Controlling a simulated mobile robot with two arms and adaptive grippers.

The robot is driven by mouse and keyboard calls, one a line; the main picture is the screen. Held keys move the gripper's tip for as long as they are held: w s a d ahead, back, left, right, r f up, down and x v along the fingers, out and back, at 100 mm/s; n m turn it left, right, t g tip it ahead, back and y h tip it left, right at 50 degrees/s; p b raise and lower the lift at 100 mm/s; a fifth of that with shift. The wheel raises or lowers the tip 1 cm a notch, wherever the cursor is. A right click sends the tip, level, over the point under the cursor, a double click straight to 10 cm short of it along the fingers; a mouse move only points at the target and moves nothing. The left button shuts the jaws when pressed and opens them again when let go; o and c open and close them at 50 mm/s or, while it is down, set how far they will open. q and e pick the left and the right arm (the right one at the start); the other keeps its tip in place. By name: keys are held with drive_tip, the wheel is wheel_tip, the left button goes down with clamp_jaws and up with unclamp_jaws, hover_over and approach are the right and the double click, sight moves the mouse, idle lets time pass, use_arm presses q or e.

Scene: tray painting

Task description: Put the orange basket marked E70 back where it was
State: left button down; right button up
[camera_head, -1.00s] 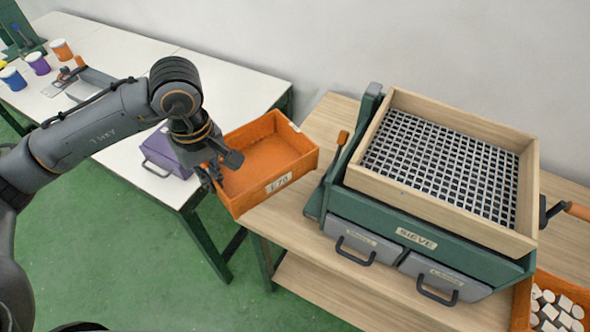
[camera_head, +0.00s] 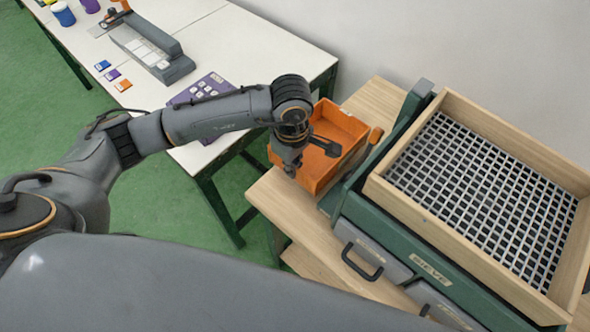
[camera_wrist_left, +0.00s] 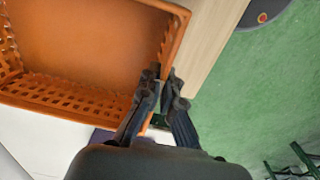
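The orange basket (camera_head: 345,130) is at the left end of the wooden table, close beside the sieve machine. Its label side is mostly hidden behind my arm, and I cannot read E70 now. I cannot tell whether it rests on the table or hangs just above it. My left gripper (camera_head: 292,168) is at its near-left wall. The basket's inside looks empty. My right gripper is not in view.
The green sieve machine (camera_head: 345,205) with its wooden-framed grid stands right of the basket, its lever near the basket. The wooden table (camera_head: 280,205) has bare room in front. A white table (camera_head: 215,40) at left holds a purple object (camera_head: 200,88) and a grey device (camera_head: 150,50).

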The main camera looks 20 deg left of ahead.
use_arm(q)
wheel_tip(320, 180, down, 3)
drive_tip(key=shift+f+p, duration=0.15)
drive_tip(key=shift+p, duration=0.2)
drive_tip(key=shift+f, duration=0.15)
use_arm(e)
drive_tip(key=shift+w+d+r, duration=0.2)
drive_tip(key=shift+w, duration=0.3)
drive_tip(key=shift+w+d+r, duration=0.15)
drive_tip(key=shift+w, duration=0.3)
use_arm(q)
drive_tip(key=c, duration=2)
unclamp_jaws()
drive_tip(key=shift+f+b, duration=0.2)
drive_tip(key=shift+b, duration=0.1)
drive_tip(key=o, duration=0.5)
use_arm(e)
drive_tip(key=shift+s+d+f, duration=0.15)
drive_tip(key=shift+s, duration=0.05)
use_arm(q)
drive_tip(key=shift+r, duration=0.1)
